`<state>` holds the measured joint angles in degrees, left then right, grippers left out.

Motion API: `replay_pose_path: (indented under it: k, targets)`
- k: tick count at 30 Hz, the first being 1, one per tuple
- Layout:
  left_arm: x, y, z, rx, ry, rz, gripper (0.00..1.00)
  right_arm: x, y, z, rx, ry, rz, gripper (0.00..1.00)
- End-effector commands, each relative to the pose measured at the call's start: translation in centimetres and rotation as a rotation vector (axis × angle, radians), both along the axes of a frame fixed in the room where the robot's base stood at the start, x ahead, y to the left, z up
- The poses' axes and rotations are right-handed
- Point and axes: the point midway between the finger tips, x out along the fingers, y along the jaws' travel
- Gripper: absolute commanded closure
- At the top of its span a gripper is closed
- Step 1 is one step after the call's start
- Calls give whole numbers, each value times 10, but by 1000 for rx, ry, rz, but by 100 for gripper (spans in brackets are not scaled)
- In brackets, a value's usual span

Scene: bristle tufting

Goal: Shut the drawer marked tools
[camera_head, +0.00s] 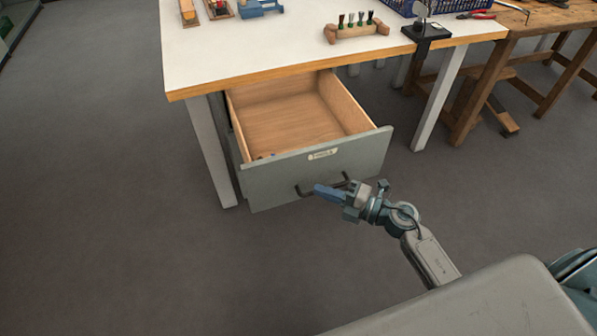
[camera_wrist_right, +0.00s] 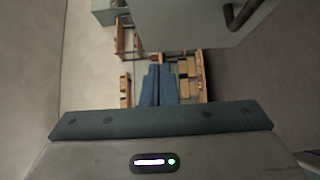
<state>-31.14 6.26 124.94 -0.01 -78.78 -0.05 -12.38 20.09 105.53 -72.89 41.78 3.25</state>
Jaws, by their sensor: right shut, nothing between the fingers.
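The drawer (camera_head: 318,163) under the white-topped bench is pulled well out. Its front is grey with a small label plate (camera_head: 322,154), too small for me to read, and a dark bar handle (camera_head: 302,190). The inside is pale wood and looks mostly empty. My right gripper (camera_head: 318,189) is shut and empty in front of the drawer, with its blue fingers overlapping the handle. I cannot tell whether they touch. In the right wrist view the shut fingers (camera_wrist_right: 159,72) point past the grey drawer front (camera_wrist_right: 185,22), and the handle (camera_wrist_right: 240,14) is at upper right. My left gripper is out of view.
The bench top (camera_head: 250,50) holds a wooden block with several brushes (camera_head: 355,30), a blue basket (camera_head: 440,5) and a black-based stand (camera_head: 425,31). Bench legs (camera_head: 435,105) flank the drawer. A wooden workbench (camera_head: 490,75) stands at right. Floor in front is clear.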

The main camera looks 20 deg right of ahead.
Motion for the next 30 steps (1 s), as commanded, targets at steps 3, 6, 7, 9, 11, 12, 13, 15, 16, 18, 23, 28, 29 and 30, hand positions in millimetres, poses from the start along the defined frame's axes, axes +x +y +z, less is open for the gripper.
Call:
replay_pose_path:
  k: [3, 6, 7, 9, 11, 12, 13, 15, 16, 18, 23, 28, 29, 30]
  targets:
    - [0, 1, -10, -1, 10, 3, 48, 17, 18, 3, 6, -2, -2, 100]
    - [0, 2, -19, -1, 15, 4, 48, 30, 32, 2, 6, 0, -2, 100]
    - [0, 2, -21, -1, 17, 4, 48, 34, 36, 2, 6, 0, -2, 100]
    - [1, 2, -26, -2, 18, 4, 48, 45, 41, 1, 3, 0, -2, 100]
    - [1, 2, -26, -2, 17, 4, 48, 54, 40, 1, 1, -1, -1, 100]
    - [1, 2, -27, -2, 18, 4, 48, 59, 40, 1, 1, 0, -1, 100]
    - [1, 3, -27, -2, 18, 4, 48, 63, 40, 1, 1, 0, 0, 100]
    - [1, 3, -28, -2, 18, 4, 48, 69, 40, 0, 1, 1, -1, 100]
    - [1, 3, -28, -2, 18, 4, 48, 71, 40, 0, 1, 0, -1, 100]
    - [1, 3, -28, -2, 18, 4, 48, 75, 40, 0, 1, 1, -1, 100]
    - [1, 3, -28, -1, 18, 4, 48, 77, 40, 0, 1, 1, -1, 100]
    - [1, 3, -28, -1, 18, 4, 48, 77, 40, 0, 1, 1, -1, 100]
    - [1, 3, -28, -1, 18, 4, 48, 77, 40, 0, 1, 1, -1, 100]
    - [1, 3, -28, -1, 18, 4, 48, 77, 40, 0, 1, 1, -1, 100]
